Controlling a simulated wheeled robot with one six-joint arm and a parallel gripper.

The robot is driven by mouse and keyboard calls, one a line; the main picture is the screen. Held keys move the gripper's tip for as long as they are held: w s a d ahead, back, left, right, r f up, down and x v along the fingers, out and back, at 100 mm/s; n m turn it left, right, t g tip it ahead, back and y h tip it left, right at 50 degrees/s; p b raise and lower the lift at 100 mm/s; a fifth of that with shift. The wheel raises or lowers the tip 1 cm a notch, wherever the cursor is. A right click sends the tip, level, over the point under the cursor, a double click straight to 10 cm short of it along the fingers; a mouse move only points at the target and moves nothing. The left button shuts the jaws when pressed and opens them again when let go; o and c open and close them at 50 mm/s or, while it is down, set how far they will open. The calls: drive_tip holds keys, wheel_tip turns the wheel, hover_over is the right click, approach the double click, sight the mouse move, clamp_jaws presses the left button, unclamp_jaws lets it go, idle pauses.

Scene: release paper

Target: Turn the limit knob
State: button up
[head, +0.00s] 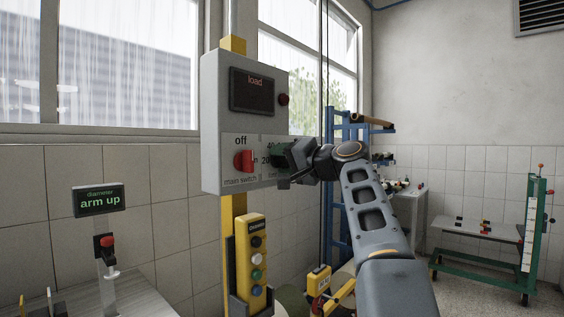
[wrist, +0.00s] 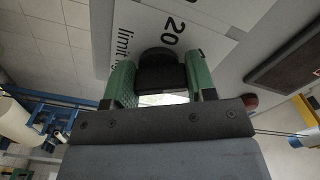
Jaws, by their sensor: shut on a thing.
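The limit knob (wrist: 160,57) is a dark round knob on a white label plate, seen in the wrist view with "limit" and "20" printed beside it. My gripper (wrist: 162,78) has its green fingers on both sides of the knob and is shut on it. In the head view my gripper (head: 284,158) reaches the right part of the grey control box (head: 211,110) and hides the knob. Part of the printed scale shows around the fingers.
A red main switch knob (head: 243,161) sits just left of my gripper on the same box. A dark "load" display (head: 251,91) and a red button (head: 284,99) are above. A yellow button pendant (head: 251,262) hangs below. A blue rack (head: 338,190) stands behind.

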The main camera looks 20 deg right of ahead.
drive_tip(key=shift+f, duration=0.2)
drive_tip(key=o, duration=0.9)
drive_tip(key=shift+r, duration=0.15)
drive_tip(key=shift+o, duration=0.2)
drive_tip(key=b+v, duration=0.2)
drive_tip(key=v, duration=1.1)
drive_tip(key=shift+s, duration=0.4)
drive_tip(key=shift+d, duration=0.1)
